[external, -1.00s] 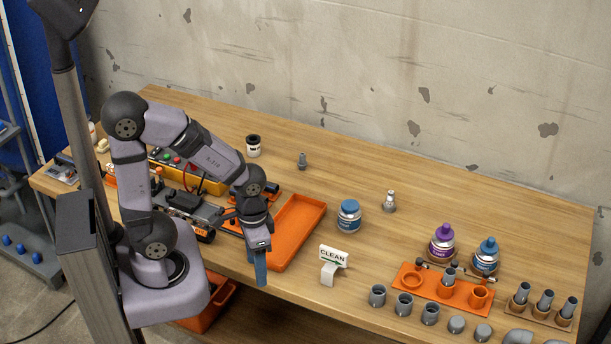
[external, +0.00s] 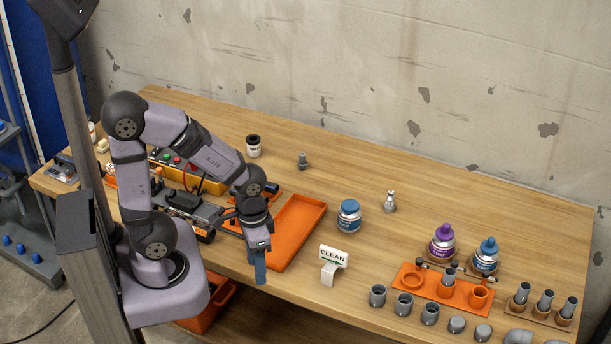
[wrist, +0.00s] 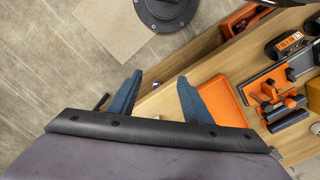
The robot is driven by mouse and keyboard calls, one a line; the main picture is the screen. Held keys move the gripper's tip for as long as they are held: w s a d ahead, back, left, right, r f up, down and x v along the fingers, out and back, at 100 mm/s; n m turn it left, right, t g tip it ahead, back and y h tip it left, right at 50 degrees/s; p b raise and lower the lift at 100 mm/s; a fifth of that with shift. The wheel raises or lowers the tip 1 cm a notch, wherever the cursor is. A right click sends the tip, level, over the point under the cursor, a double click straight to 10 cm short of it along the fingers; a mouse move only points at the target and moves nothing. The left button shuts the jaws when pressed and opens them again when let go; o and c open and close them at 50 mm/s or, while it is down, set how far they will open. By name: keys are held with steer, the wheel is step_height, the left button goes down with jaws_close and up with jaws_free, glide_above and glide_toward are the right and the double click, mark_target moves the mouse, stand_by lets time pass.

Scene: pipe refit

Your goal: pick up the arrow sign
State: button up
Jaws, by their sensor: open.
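The arrow sign (external: 333,256) is a small white plate reading CLEAN with a green arrow, on a pale bent stand (external: 328,274) near the table's front edge. My gripper (external: 260,272) points down just left of the sign, apart from it, at the table's front edge. The sign is not visible in the wrist view.
An orange tray (external: 314,209) lies right behind my gripper. A blue-capped jar (external: 348,216) stands behind the sign. Grey pipe fittings (external: 404,305) and an orange holder (external: 430,289) stand to its right. The table between the sign and the jar is clear.

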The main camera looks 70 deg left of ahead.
steer(key=shift+c, duration=0.8)
steer(key=shift+r, duration=0.15)
